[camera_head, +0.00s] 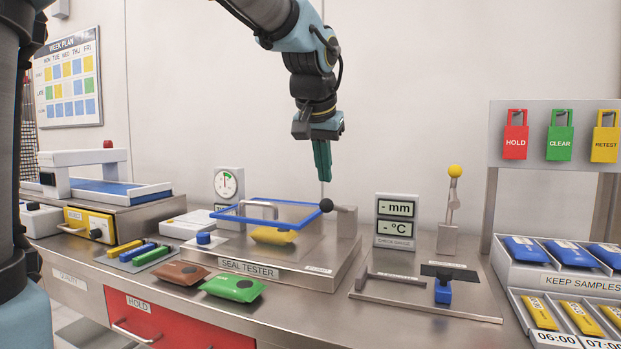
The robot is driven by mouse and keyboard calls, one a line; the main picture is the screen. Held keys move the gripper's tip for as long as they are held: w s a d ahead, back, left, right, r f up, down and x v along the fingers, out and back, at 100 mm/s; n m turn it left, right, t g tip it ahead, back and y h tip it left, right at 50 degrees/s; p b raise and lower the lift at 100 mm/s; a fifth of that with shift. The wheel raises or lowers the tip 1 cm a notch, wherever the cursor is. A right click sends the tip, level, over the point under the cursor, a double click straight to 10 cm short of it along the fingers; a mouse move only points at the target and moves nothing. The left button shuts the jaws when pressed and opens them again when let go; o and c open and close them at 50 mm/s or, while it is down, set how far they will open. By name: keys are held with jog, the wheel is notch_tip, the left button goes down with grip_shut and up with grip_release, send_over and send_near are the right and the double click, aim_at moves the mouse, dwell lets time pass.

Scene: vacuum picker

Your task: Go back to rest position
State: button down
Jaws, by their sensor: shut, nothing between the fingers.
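My gripper (322,161) points down in the air above the right part of the seal tester (255,268). Its green fingers are together with nothing between them. They are apart from the tester and from everything on the bench. My arm comes down to it from the top of the view. A yellow packet (273,236) lies on the seal tester, under or behind its blue frame (268,216). A black ball knob (326,205) sits at the frame's right end, below my gripper.
A brown packet (181,273) and a green packet (233,287) lie at the bench's front. A gauge display (396,221), a yellow-knobbed lever (455,171) and sample trays (560,265) stand to the right. A tag rack (560,135) rises at far right. The air around my gripper is clear.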

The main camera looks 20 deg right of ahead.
jog(key=w+a+f+n+g+y+p, duration=0.1)
jog(key=a+f+n+p, duration=0.1)
jog(key=a+f, duration=0.6)
jog(key=w+a+f+n+g+y+p, duration=0.1)
jog(key=w+a+f+n+p, duration=0.3)
jog(key=a, duration=0.7)
jog(key=s+a+f+n+g+y+p, duration=0.1)
jog(key=s+a+f+n, duration=0.1)
jog(key=s+a+f, duration=0.7)
jog(key=s+a, duration=0.1)
jog(key=a, duration=0.3)
jog(key=shift+s+a+g, duration=0.15)
jog(key=shift+s+g, duration=0.1)
jog(key=shift+g, duration=0.05)
dwell(0.5)
